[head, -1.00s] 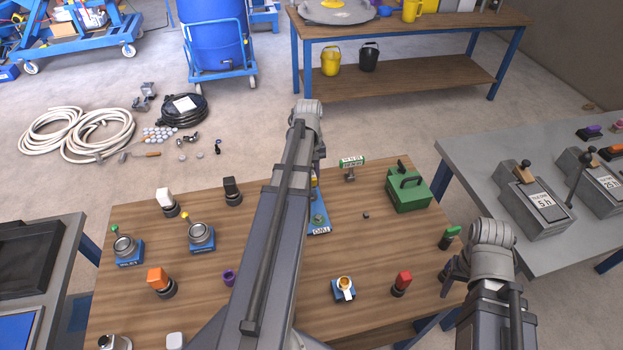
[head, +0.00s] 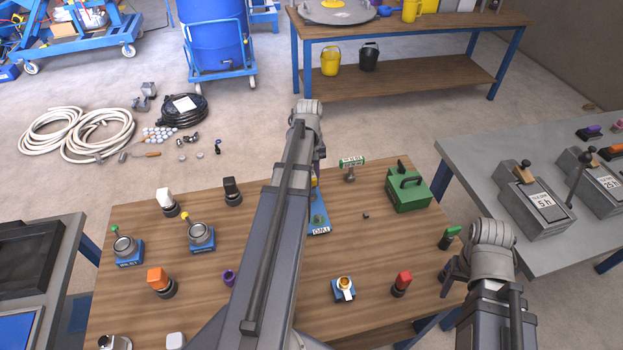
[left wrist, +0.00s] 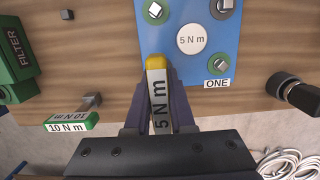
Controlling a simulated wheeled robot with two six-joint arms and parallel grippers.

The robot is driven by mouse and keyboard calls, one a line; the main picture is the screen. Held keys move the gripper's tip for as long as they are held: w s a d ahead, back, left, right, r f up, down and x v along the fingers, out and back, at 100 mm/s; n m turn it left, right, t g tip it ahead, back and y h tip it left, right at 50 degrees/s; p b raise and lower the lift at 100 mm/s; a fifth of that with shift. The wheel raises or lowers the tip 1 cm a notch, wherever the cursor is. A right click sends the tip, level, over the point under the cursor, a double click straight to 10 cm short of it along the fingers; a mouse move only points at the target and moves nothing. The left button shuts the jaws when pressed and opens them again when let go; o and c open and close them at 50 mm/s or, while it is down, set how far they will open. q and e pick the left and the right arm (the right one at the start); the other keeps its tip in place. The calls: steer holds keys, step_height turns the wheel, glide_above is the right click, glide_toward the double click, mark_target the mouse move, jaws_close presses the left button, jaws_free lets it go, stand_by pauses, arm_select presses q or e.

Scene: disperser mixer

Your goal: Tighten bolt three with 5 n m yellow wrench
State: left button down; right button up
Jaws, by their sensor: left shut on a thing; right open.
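My left gripper (left wrist: 158,90) is shut on the yellow-ended wrench (left wrist: 157,63), whose grey shaft reads "5 N m". The wrench's yellow end overlaps the lower-left edge of a blue plate (left wrist: 189,68) marked "5 N m". Three bolts show: top left (left wrist: 155,11), top right (left wrist: 223,7) and lower right (left wrist: 221,65), the last beside the label "ONE". I cannot tell which is bolt three. In the head view my left arm hides most of the plate (head: 319,222), whose near label appears to read "TWO". My right gripper (head: 453,277) is open and empty at the table's right edge.
A green "10 N m" tool (head: 352,163) and a green FILTER box (head: 408,189) stand right of the plate. Black-based knobs, including orange (head: 158,280) and red (head: 402,283), stand around the wooden table (head: 270,330). A grey bench (head: 480,165) is at the right.

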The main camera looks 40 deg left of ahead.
arm_select(q)
steer(key=shift+f+b, duration=1.35)
steer(key=shift+b, duration=0.05)
steer(key=c, duration=0.7)
jaws_free()
steer(key=r+p, duration=0.8)
steer(key=shift+w+a, duration=0.35)
steer(key=shift+a, duration=0.05)
